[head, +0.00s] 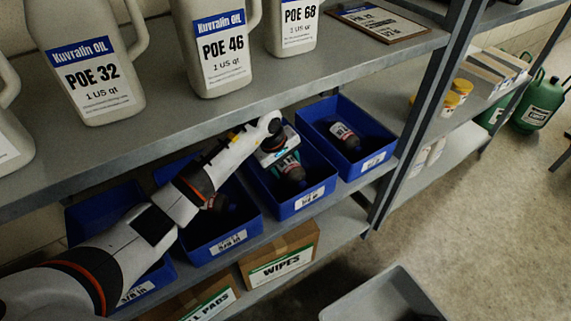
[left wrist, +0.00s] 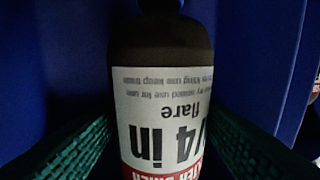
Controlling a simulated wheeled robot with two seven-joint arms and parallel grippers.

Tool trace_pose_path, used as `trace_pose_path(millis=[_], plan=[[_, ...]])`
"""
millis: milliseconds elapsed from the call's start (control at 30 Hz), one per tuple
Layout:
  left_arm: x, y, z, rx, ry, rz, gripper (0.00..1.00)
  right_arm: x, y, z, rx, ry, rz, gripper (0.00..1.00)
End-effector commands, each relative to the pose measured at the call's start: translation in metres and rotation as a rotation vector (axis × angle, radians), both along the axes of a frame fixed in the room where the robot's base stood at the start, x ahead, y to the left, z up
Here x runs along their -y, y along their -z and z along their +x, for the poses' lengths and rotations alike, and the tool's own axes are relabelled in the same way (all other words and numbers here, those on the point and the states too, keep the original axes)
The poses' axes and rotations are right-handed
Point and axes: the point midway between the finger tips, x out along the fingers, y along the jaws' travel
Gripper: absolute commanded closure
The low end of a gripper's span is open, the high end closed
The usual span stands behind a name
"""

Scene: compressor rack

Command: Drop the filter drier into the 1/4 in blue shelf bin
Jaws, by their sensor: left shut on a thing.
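The filter drier (head: 291,172) is a dark cylinder with a white and red label. In the left wrist view the drier (left wrist: 160,60) shows upside-down text reading "1/4 in flare". My left gripper (head: 281,158) is shut on it, with a green finger on each side in the left wrist view. It holds the drier inside or just over the opening of a blue shelf bin (head: 302,203), second from the right. That bin's label is too small to read surely. Whether the drier touches the bin floor cannot be told. My right gripper is not in view.
A blue bin (head: 387,150) at the right holds another dark drier (head: 345,137). Another blue bin (head: 236,238) to the left also holds a dark item. Oil jugs (head: 85,75) stand on the shelf above, whose edge is close over my arm. A wipes box (head: 280,262) sits below.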

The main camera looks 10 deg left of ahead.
Motion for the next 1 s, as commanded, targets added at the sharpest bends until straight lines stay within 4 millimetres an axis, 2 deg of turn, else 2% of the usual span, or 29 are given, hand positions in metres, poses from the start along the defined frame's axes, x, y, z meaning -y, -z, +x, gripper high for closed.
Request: trace_pose_path(millis=[500,533,633,1000], plan=[[0.0,0.011,0.001,0.002,0.0,-0.001,0.81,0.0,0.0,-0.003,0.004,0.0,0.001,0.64],[0.0,0.012,0.0,0.0,-0.001,0.0,0.41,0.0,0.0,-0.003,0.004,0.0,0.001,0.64],[0.0,0.012,0.0,0.0,-0.001,0.0,0.24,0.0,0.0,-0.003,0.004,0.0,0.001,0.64],[0.001,0.006,0.0,0.0,-0.001,-0.002,0.24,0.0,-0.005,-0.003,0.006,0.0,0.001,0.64]])
